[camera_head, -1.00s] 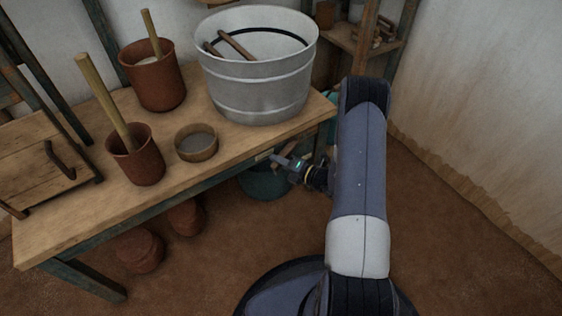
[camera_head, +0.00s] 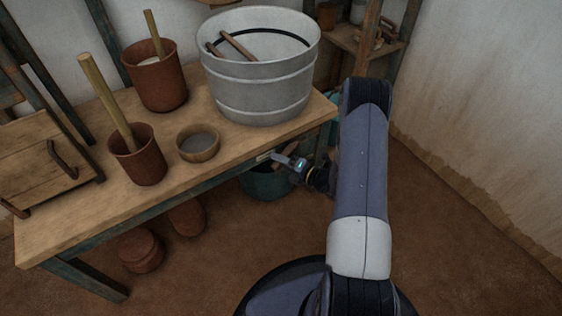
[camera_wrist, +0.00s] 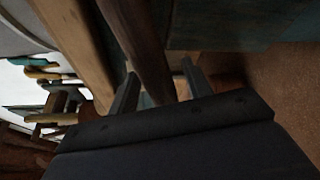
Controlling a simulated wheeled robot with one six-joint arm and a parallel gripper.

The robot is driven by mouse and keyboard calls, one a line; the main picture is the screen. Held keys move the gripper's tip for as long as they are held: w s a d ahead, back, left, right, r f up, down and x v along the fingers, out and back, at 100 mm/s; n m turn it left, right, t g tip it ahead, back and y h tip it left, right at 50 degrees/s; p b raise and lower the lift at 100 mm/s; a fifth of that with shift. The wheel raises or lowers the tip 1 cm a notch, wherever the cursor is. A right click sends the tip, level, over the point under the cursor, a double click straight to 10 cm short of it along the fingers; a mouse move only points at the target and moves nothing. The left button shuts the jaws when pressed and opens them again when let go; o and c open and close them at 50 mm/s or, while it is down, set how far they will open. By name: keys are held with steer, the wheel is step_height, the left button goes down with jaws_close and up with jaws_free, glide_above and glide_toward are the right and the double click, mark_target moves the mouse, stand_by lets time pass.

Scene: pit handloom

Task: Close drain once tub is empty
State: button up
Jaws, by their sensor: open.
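The grey metal tub (camera_head: 258,98) stands on the wooden table, with a dark line around its inner wall and brown wooden sticks leaning inside. Its floor is hidden, so I cannot tell whether it is empty. My gripper (camera_head: 283,161) is at the table's front edge, below and in front of the tub. In the wrist view my gripper (camera_wrist: 160,85) is open, and a dark brown wooden bar (camera_wrist: 138,42) runs between its fingers. I cannot tell whether they touch it, or whether it is the drain's handle. No drain opening is clearly visible.
A teal bucket (camera_head: 265,184) stands on the floor under the gripper. The table (camera_head: 235,160) holds two clay pots with sticks (camera_head: 139,160) (camera_head: 158,86) and a small bowl (camera_head: 198,145). Clay pots sit below. The floor at right is clear.

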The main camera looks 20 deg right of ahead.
steer(key=p+v, duration=0.2)
steer(key=v, duration=0.8)
steer(key=shift+s+d+p, duration=0.25)
steer(key=shift+s+p, duration=0.1)
